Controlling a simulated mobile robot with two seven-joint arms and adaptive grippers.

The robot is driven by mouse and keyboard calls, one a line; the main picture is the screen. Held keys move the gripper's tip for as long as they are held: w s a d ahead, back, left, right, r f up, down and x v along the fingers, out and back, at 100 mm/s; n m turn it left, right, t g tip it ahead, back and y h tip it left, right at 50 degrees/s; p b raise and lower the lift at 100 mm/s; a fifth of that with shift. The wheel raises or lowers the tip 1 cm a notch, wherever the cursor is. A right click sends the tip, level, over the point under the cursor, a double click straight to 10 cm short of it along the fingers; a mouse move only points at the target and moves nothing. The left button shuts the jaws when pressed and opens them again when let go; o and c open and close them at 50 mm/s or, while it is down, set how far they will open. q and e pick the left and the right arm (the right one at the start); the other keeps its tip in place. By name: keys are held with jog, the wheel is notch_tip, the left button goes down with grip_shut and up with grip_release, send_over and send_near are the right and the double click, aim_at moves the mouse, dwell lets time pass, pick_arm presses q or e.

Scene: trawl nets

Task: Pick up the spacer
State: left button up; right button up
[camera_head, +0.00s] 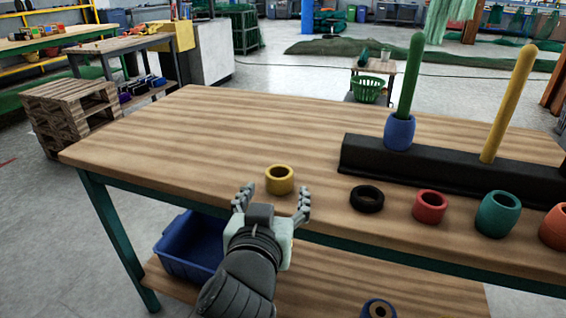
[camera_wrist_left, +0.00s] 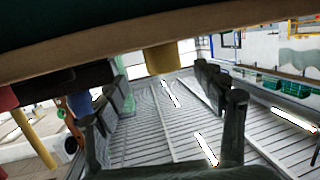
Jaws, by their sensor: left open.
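Several rings stand on the wooden table; none is labelled as the spacer. A short yellow ring (camera_head: 279,180) stands near the front edge, and a low black ring (camera_head: 367,199) lies to its right. My left gripper (camera_head: 273,198) is open and empty, just in front of the yellow ring, its fingers spread to either side. In the left wrist view the yellow ring (camera_wrist_left: 163,58) shows beyond and between the open fingers (camera_wrist_left: 172,100); contact cannot be made out. My right gripper is not in view.
A red ring (camera_head: 429,206), a teal ring (camera_head: 498,214) and an orange ring (camera_head: 556,227) stand farther right. A black rack (camera_head: 440,172) holds a green peg (camera_head: 411,75) with a blue ring (camera_head: 398,132) and a bare yellow peg (camera_head: 508,105). The table's (camera_head: 200,135) left half is clear.

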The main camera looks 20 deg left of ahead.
aim_at(277, 183)
pick_arm(q)
jog(key=shift+w, duration=0.4)
jog(key=shift+w+a, duration=0.1)
jog(key=shift+w, duration=0.2)
jog(key=x, duration=0.6)
jog(key=shift+a+f+p, duration=0.1)
jog(key=shift+a+p, duration=0.15)
jog(key=shift+p, duration=0.05)
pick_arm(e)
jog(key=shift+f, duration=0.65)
pick_arm(q)
jog(key=c, duration=1.2)
jog(key=shift+c, duration=0.2)
